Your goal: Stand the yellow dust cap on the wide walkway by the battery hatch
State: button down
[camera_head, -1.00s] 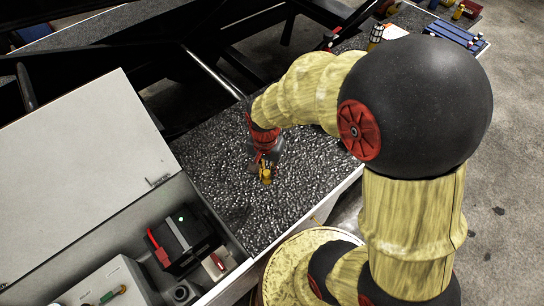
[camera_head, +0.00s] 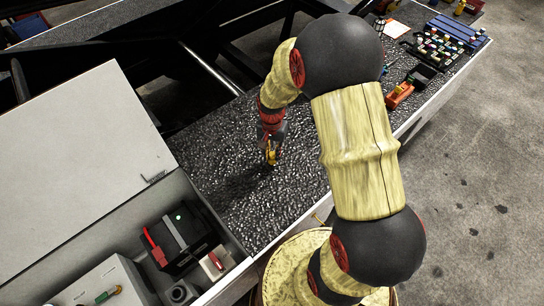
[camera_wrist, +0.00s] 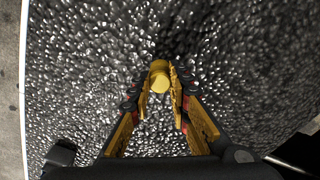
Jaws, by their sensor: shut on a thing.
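The yellow dust cap (camera_wrist: 160,80) is a small round piece between the fingertips of my gripper (camera_wrist: 160,92) in the wrist view. My gripper is shut on it. In the head view my gripper (camera_head: 270,158) points down over the dark, speckled wide walkway (camera_head: 225,150), and the cap shows as a small yellow spot at its tip. I cannot tell whether the cap touches the walkway. The battery hatch (camera_head: 75,165) is the open bay at the left, with its large pale lid (camera_head: 75,150) raised.
In the bay sit a black box with a green light (camera_head: 182,238) and a grey case (camera_head: 105,285). Several small parts, an orange block (camera_head: 400,94) and blue rails (camera_head: 455,32) lie farther along the walkway. The walkway around my gripper is clear.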

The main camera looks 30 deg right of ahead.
jog(key=shift+f, duration=0.8)
jog(key=shift+f, duration=0.2)
jog(key=c, duration=1.7)
grip_release()
jog(key=shift+o, duration=0.2)
